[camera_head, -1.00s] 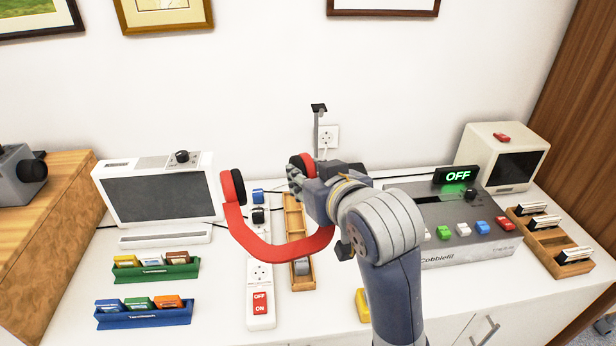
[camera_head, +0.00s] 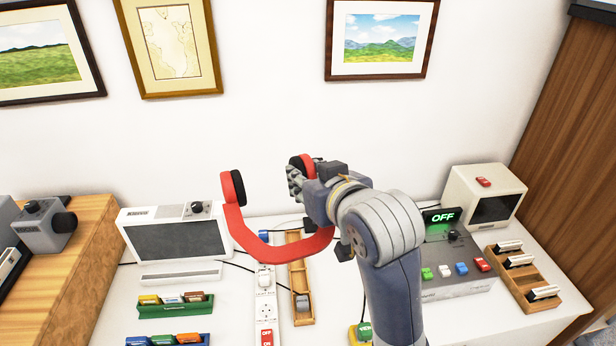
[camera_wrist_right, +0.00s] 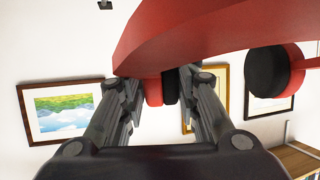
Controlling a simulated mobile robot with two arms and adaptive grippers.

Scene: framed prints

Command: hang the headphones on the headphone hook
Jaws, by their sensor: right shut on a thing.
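The red headphones (camera_head: 270,252) with black ear pads are in the head view, raised in front of the wall, with the band curving below the cups. My right gripper (camera_head: 297,182) is shut on them at the right-hand ear cup. In the wrist view, the fingers (camera_wrist_right: 160,88) close around that cup. The red band crosses above them, and the other cup (camera_wrist_right: 274,84) is free at right. The headphone hook is not clearly visible in the head view. A small dark piece at the wrist view's top edge may be part of it. My left gripper is not in view.
Framed prints (camera_head: 380,40) hang on the wall above. On the table below are a white monitor-like box (camera_head: 173,240), a power strip (camera_head: 265,311), a wooden tray (camera_head: 303,260) and a console with coloured buttons. Open air lies left of the headphones.

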